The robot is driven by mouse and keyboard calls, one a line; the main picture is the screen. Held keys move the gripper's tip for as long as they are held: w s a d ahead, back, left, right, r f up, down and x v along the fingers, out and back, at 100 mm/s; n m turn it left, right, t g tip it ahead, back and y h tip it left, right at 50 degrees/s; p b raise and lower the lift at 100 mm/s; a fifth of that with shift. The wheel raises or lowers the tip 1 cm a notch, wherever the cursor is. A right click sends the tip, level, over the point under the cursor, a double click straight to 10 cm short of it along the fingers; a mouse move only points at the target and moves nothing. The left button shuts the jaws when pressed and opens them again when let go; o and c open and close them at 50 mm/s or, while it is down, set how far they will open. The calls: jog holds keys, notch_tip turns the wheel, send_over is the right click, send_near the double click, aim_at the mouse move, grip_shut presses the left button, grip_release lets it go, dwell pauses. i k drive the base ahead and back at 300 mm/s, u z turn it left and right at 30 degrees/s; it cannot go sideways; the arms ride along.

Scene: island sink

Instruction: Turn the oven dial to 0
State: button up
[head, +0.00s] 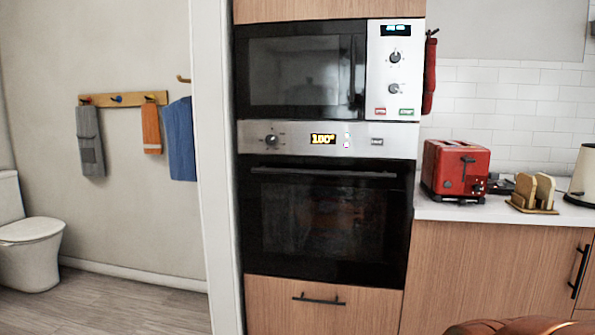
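The oven (330,218) is built into a tall wooden cabinet, with a black glass door that is shut and a bar handle (323,173). Its dial (271,140) is a small round knob on the left of the silver control panel. The exact angle of the dial is too small to tell. My gripper is not in view.
A microwave (300,72) with two knobs sits above the oven. A drawer (322,305) is below it. A red toaster (455,170) and a bread holder (533,193) stand on the right counter. A brown rounded object (523,326) shows at the bottom right. Floor (120,305) on the left is clear.

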aim_at(270, 139)
jog(key=u, duration=0.4)
jog(key=k, duration=0.5)
jog(key=u, duration=1.35)
jog(key=i, duration=0.8)
jog(key=z, duration=0.4)
